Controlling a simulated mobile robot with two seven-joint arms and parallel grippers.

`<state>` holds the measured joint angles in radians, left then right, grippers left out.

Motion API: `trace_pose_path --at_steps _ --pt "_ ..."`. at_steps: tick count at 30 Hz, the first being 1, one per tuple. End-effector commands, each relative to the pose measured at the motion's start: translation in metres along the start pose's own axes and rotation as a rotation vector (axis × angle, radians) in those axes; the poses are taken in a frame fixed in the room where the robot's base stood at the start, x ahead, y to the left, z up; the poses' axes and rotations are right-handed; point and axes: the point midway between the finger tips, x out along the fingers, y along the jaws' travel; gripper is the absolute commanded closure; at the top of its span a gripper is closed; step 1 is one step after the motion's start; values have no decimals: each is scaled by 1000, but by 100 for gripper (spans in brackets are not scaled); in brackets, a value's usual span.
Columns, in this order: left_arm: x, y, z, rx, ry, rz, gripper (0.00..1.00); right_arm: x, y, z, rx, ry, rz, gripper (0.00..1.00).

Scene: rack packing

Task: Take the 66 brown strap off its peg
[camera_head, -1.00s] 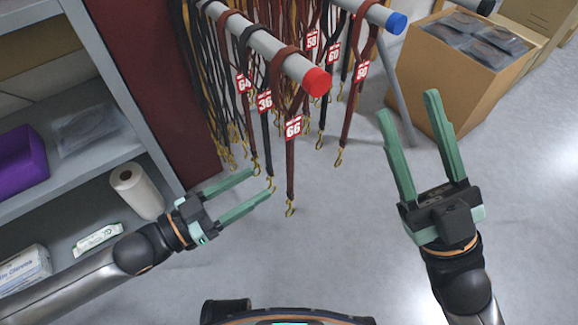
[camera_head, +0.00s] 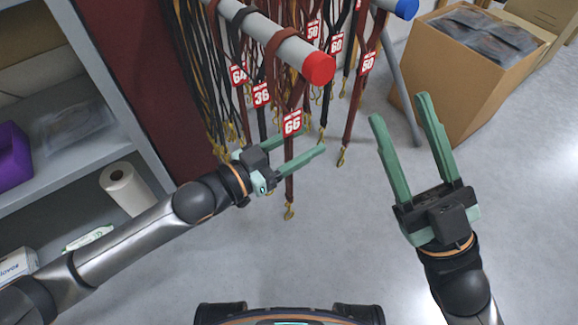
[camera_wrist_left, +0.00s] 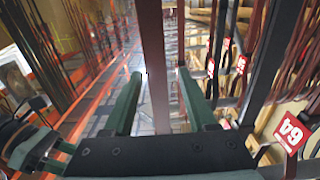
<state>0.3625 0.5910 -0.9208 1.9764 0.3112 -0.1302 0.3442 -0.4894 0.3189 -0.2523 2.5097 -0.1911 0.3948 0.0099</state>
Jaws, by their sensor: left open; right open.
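The 66 brown strap (camera_head: 289,190) hangs from the grey peg with the red end cap (camera_head: 319,68). Its red tag (camera_head: 292,122) reads 66, and a brass clip is at its lower end. My left gripper (camera_head: 313,140) is open around the strap's lower part, below the tag. In the left wrist view the strap (camera_wrist_left: 154,45) runs upright between the two green fingers (camera_wrist_left: 160,73), with a visible gap on each side. My right gripper (camera_head: 397,107) is open and empty, to the right of the pegs.
Straps tagged 36 (camera_head: 261,95) and 64 (camera_head: 238,75) hang close behind on the same peg. A blue-capped peg (camera_head: 405,8) with more straps is at the right. A cardboard box (camera_head: 450,80) stands at the right; a grey shelf (camera_head: 90,155) is at the left.

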Motion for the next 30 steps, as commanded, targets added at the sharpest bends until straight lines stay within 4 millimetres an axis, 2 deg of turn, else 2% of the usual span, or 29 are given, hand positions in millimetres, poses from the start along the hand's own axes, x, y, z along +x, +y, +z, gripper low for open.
trace_pose_path --at_steps 7,22,23,30 --pt "2 0 0 -1 0 1 43 0 0 0 2 0 5 50" --pt "2 0 0 -1 0 0 98 1 1 0 3 2 8 50" --pt "2 0 0 -1 0 0 100 1 1 0 3 2 8 50" --pt "2 0 0 0 0 0 100 1 1 0 3 3 8 50"
